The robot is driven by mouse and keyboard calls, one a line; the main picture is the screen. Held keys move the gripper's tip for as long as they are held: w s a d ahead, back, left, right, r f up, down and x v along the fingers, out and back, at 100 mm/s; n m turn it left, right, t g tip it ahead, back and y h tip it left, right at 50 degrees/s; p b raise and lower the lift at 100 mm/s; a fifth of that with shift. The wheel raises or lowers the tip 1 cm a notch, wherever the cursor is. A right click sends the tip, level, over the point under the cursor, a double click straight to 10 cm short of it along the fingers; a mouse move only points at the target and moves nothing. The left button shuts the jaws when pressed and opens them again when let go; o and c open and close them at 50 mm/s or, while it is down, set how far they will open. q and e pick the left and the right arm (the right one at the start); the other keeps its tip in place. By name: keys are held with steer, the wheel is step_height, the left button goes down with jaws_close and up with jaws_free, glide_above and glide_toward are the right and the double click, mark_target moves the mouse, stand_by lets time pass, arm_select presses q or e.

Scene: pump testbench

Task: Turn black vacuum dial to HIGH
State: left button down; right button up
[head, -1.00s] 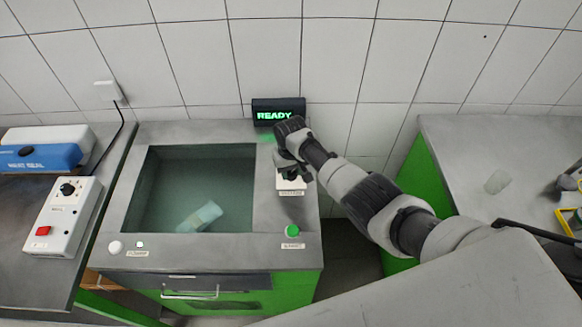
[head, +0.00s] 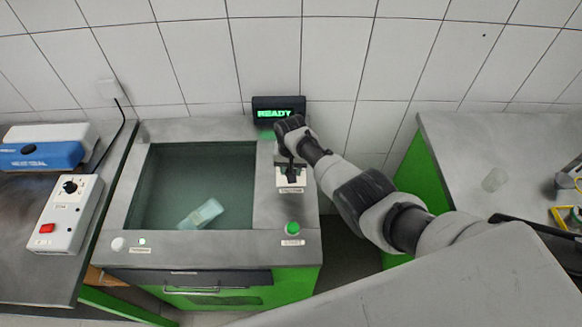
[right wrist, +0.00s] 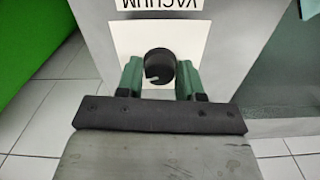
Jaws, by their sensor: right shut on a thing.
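The black vacuum dial (right wrist: 158,66) sits on a white plate (right wrist: 208,40) with an upside-down VACUUM label in the right wrist view. A white mark shows on the dial's lower left side. My right gripper (right wrist: 159,74) is shut on the dial, with one green finger on each side of it. In the head view my right gripper (head: 289,166) is over the white plate at the bench's right side and mostly hides the dial. The scale marks on the plate cannot be read. My left gripper is not in view.
A display (head: 278,109) reading READY stands behind the dial. A sunken basin (head: 165,180) holding a pale container (head: 202,214) lies left of it. A green button (head: 292,228) is in front. A control box (head: 65,215) with another black knob stands far left.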

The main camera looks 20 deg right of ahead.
steer(key=o, duration=0.9)
steer(key=shift+r, duration=0.1)
steer(key=shift+r, duration=0.3)
step_height(320, 180, up, 10)
steer(key=shift+r+p, duration=0.1)
steer(key=shift+p, duration=0.35)
